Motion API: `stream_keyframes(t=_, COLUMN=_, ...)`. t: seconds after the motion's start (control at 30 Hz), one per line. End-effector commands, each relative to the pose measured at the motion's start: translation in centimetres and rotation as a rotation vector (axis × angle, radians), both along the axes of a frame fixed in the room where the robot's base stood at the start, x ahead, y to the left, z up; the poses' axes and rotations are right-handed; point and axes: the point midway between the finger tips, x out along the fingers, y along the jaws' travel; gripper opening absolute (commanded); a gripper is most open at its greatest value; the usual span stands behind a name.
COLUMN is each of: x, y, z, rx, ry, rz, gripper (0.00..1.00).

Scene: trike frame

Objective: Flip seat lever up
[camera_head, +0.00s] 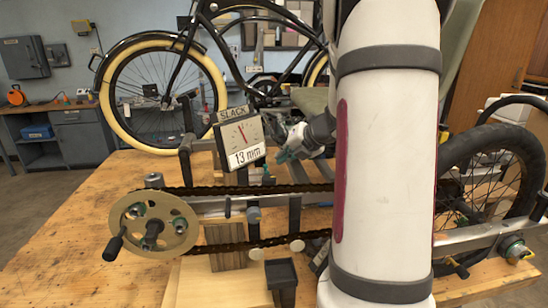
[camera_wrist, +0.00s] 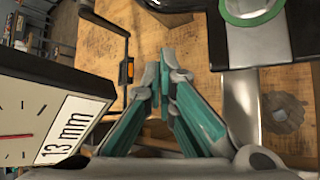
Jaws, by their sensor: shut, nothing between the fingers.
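My gripper (camera_head: 287,155) is just right of the slack gauge in the head view, with its teal fingers pointing down and left. In the wrist view the fingers of my gripper (camera_wrist: 166,75) come together at the tips, shut and empty. A grey-green seat-like pad (camera_head: 312,100) shows behind my wrist, partly hidden by my arm. I cannot clearly make out the seat lever. A thin bent black rod (camera_wrist: 108,22) with an orange patch (camera_wrist: 127,70) lies left of the fingertips in the wrist view, apart from them; I cannot tell if it is the lever.
The slack gauge (camera_head: 239,140), reading 13 mm, stands close beside my gripper; it also fills the wrist view's left (camera_wrist: 40,115). A chain (camera_head: 250,188) runs from the crank disc (camera_head: 153,224) across the wooden bench (camera_head: 75,240). A spoked wheel (camera_head: 490,170) is at right.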

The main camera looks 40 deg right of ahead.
Motion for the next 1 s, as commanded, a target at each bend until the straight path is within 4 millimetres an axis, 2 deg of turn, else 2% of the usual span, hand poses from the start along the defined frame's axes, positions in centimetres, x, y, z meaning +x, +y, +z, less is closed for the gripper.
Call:
stream_keyframes(t=0.1, x=-1.8, y=0.3, z=1.6, rx=0.001, ry=-0.002, rz=0.006, gripper=0.00)
stream_keyframes(t=0.33, x=-4.1, y=0.3, z=3.1, rx=0.003, ry=0.000, rz=0.007, gripper=0.00)
stream_keyframes(t=1.0, x=-4.6, y=0.3, z=3.4, rx=0.004, ry=0.000, rz=0.008, gripper=0.00)
